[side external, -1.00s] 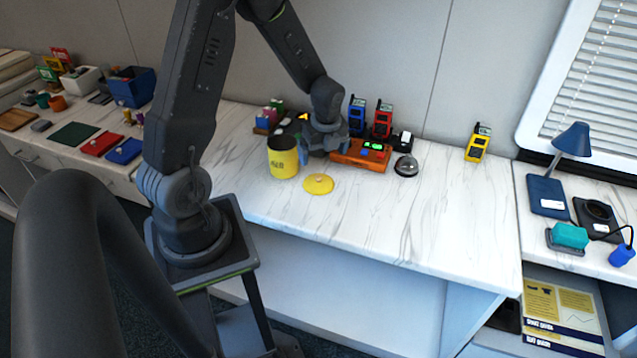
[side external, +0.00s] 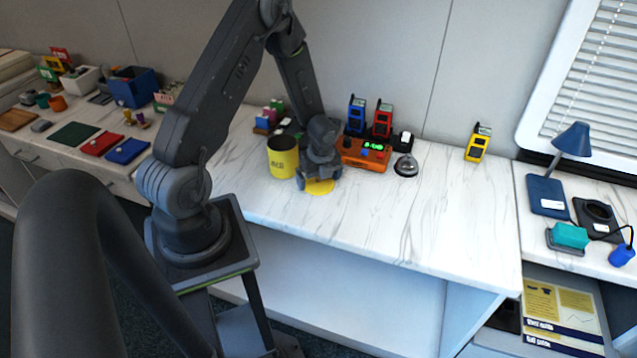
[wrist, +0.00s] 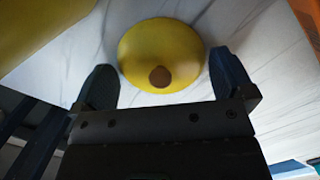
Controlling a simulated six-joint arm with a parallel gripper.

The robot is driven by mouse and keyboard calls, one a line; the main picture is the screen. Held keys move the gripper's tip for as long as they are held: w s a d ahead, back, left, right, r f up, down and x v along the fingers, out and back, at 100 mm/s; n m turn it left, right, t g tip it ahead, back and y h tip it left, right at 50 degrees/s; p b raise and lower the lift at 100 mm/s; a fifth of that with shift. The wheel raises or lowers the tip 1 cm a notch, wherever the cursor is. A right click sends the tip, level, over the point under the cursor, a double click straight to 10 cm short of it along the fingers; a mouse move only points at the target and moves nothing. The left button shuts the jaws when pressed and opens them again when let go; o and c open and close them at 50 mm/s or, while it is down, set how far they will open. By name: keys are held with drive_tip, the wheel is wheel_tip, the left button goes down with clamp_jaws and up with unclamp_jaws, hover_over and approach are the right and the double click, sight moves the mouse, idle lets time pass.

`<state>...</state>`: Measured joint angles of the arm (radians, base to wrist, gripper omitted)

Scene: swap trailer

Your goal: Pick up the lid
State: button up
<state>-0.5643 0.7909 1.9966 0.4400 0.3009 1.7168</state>
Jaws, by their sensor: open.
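The yellow lid (side external: 321,188) lies flat on the white marble counter, partly hidden by my gripper in the side view. In the wrist view the lid (wrist: 160,50) is a yellow disc with a brown round knob. My gripper (side external: 318,182) is just above the lid. In the wrist view my gripper (wrist: 165,80) is open, with one finger on each side of the knob and nothing between them held. The yellow canister (side external: 283,158) stands upright just left of the lid, and its side also shows at the wrist view's upper left (wrist: 40,30).
A yellow device (side external: 478,143) stands farther right. The counter's front right is clear.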

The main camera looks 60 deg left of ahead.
drive_tip(key=shift+c, duration=0.3)
drive_tip(key=c, duration=0.9)
